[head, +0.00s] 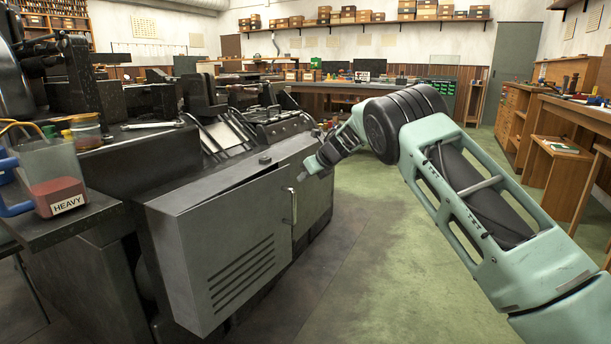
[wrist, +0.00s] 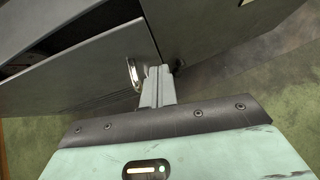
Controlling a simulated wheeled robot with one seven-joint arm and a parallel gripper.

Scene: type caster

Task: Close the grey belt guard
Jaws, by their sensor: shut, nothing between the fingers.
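The grey belt guard (head: 222,248) is a vented metal door on the front of the dark machine, with an upright handle (head: 290,206) near its right edge. A dark gap shows along its top, so it stands slightly ajar. In the wrist view the guard (wrist: 90,68) fills the upper left, with the dark opening behind it and the handle (wrist: 132,74) near its edge. My gripper (head: 312,168) is at the machine's front, above and right of the handle. In the wrist view its shut, empty fingers (wrist: 156,78) are just right of the handle; I cannot tell whether they touch anything.
A fixed grey panel (head: 314,190) adjoins the guard on the right. A jug labelled HEAVY (head: 52,175) stands on a dark side table at left. Green floor (head: 390,260) is open to the right of the machine. Workbenches (head: 590,112) line the right wall.

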